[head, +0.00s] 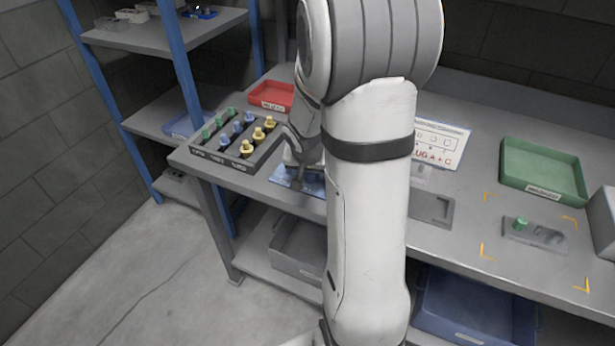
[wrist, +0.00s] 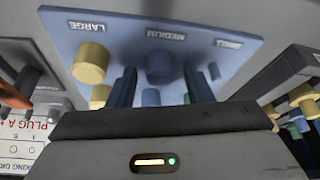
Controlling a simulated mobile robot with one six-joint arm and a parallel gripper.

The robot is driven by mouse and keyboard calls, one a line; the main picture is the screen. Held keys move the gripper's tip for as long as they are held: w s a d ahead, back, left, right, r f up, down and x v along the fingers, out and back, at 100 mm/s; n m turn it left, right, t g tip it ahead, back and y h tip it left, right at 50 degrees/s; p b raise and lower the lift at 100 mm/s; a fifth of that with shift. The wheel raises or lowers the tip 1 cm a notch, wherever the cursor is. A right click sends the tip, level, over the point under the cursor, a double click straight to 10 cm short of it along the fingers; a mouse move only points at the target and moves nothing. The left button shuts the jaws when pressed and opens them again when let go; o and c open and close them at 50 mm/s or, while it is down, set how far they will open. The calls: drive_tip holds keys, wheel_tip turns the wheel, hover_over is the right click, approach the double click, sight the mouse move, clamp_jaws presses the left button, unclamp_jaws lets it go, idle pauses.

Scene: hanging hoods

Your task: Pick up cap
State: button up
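In the wrist view a light blue board (wrist: 195,48) carries the words LARGE, MEDIUM and SMALL. More yellow and blue pieces show closer to the gripper. My gripper (wrist: 160,84) is open, its dark fingers on either side of the blue cylinder with gaps visible; I cannot tell its height above it. In the head view my gripper (head: 308,172) is low over a blue board (head: 285,180), mostly hidden by my arm.
A grey rack (head: 222,160) of green, blue and yellow pieces stands at the bench's left end. A red tray (head: 271,96) is behind it. A green tray (head: 543,172) and a grey fixture with a green piece (head: 520,224) are right. A printed sign (head: 447,140) stands behind my arm.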

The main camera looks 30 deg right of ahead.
drive_tip(key=c, duration=0.9)
